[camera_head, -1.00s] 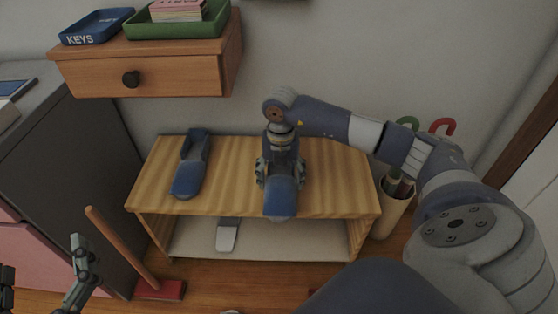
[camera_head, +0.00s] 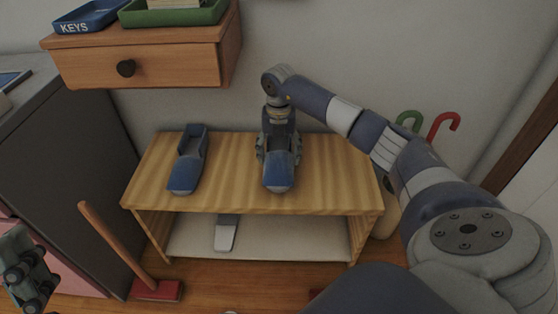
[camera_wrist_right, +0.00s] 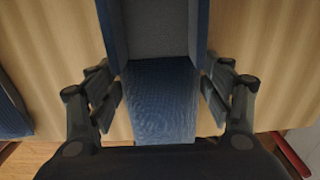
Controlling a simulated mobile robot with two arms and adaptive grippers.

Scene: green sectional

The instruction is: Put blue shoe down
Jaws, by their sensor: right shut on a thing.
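A blue shoe (camera_head: 280,172) is at the middle of the top of the wooden shoe rack (camera_head: 330,185), its toe toward the front edge. My right gripper (camera_head: 278,155) comes down over it from behind and is shut on its sides. In the right wrist view the blue shoe (camera_wrist_right: 160,95) lies between the two fingers of my right gripper (camera_wrist_right: 161,95), close above or on the wood; I cannot tell whether it touches. A second blue shoe (camera_head: 187,165) rests on the rack's left part. My left gripper (camera_head: 25,270) is partly visible at the lower left; its jaws are unclear.
A wall drawer (camera_head: 140,62) with a blue key tray (camera_head: 90,18) and a green tray (camera_head: 170,14) hangs above left. A grey-white shoe (camera_head: 226,235) lies on the lower shelf. A red brush with a wooden handle (camera_head: 115,245) leans left. Umbrellas (camera_head: 440,125) stand right.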

